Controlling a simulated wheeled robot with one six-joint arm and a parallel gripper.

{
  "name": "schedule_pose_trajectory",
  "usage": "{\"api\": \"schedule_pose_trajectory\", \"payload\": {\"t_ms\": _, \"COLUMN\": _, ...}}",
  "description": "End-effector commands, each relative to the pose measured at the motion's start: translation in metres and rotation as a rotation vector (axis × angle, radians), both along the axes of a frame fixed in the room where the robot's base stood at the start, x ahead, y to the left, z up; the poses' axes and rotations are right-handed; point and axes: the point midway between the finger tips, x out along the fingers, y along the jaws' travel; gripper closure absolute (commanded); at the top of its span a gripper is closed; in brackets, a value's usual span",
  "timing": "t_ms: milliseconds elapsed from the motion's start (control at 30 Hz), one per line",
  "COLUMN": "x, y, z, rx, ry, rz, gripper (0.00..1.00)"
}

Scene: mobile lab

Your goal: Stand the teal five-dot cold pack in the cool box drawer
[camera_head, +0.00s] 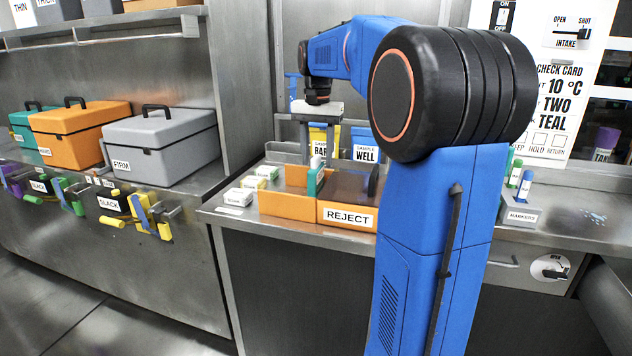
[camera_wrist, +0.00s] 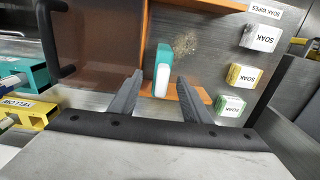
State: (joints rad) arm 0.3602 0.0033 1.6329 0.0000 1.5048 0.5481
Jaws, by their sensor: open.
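A teal pack with a white edge face (camera_wrist: 163,70) stands upright in the orange tray (camera_wrist: 207,5). It also shows in the head view (camera_head: 313,178), near the tray's middle. I cannot make out its dots. My gripper (camera_wrist: 158,88) is open, with one finger on each side of the pack's near end; I cannot tell whether they touch it. In the head view my gripper (camera_head: 318,150) points down above the tray. I cannot identify a cool box drawer in either view.
A brown lidded section with a dark handle (camera_wrist: 95,40) adjoins the pack. Several small SOAK boxes (camera_wrist: 259,38) lie beside the tray. A REJECT label (camera_head: 348,217) is on the tray front. Grey, orange and teal cases stand on the left bench, the grey one (camera_head: 160,140) nearest.

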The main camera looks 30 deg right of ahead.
Motion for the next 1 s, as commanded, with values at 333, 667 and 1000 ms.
{"api": "schedule_pose_trajectory", "payload": {"t_ms": 333, "x": 0.0, "y": 0.003, "z": -0.042, "rx": 0.001, "ry": 0.002, "rz": 0.0, "gripper": 0.56}}
{"api": "schedule_pose_trajectory", "payload": {"t_ms": 667, "x": 0.001, "y": 0.003, "z": -0.051, "rx": 0.0, "ry": 0.0, "rz": 0.0, "gripper": 0.56}}
{"api": "schedule_pose_trajectory", "payload": {"t_ms": 1000, "x": 0.001, "y": 0.003, "z": -0.05, "rx": 0.0, "ry": 0.0, "rz": 0.0, "gripper": 1.0}}
